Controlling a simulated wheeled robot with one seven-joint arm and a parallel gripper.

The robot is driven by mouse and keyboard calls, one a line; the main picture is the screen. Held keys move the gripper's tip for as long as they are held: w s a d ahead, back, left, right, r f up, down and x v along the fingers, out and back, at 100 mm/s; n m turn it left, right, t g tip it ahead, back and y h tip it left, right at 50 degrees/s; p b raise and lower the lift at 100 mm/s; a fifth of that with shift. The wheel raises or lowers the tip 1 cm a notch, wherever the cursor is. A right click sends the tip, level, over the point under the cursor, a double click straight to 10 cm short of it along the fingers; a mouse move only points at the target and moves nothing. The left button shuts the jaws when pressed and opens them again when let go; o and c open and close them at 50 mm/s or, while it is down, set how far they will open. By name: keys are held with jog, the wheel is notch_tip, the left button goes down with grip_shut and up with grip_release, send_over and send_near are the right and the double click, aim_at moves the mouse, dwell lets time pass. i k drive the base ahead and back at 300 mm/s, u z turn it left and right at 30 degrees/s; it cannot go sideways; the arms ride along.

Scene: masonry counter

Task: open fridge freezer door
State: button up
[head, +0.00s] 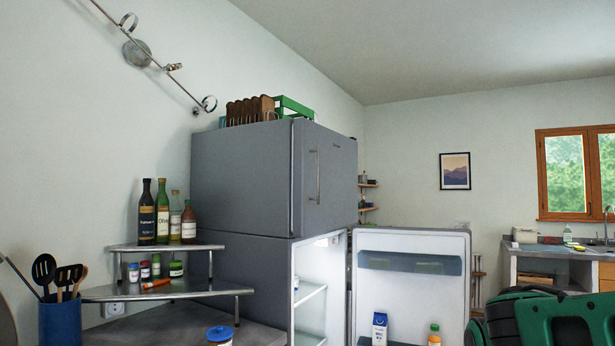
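The grey fridge freezer (240,180) stands against the left wall in the head view. Its upper freezer door (335,185) is shut flush with the body. A vertical bar handle (318,178) is on that door. The lower fridge door (410,290) stands wide open to the right, showing its white inner side with a door shelf, a carton and a bottle. The lit lower compartment (318,285) shows shelves. Green and black links of my arm (540,315) show at the bottom right. My gripper is not in view.
Wooden racks (250,110) and a green crate (294,107) sit on top of the fridge. A tiered corner shelf (165,247) with bottles and jars, and a blue utensil pot (60,318), stand left. A sink counter (560,252) is at far right.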

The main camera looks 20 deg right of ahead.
aim_at(325, 169)
jog(key=u, duration=0.05)
jog(key=i, duration=1)
jog(key=z, duration=0.05)
